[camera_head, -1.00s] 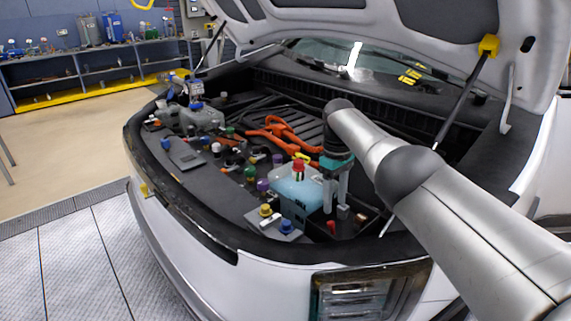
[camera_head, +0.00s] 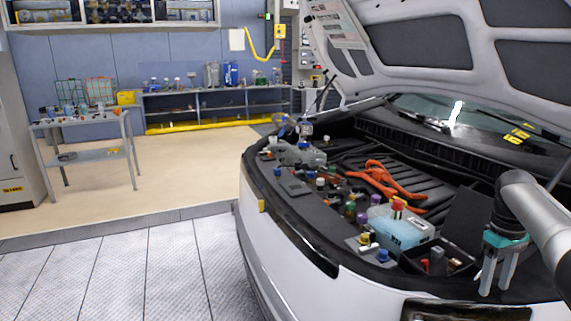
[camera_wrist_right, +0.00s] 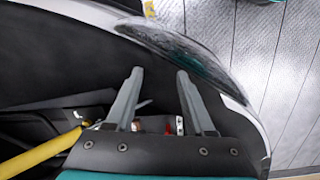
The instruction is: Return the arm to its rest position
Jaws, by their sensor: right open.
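My right arm (camera_head: 530,215) comes in from the right over the front corner of the car's engine bay. Its gripper (camera_head: 497,287) points down, open and empty, right of the black bin (camera_head: 448,272). In the right wrist view the two fingers (camera_wrist_right: 158,72) stand apart with nothing between their tips, above dark trim near the headlight. The light blue coolant tank (camera_head: 400,230) with a red cap (camera_head: 398,204) sits left of the gripper, apart from it. My left gripper is not in view.
The raised hood (camera_head: 420,45) hangs over the bay. A yellow bar (camera_wrist_right: 35,155) shows in the right wrist view. The floor (camera_head: 140,270) left of the car is clear; a trolley (camera_head: 85,135) stands farther back.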

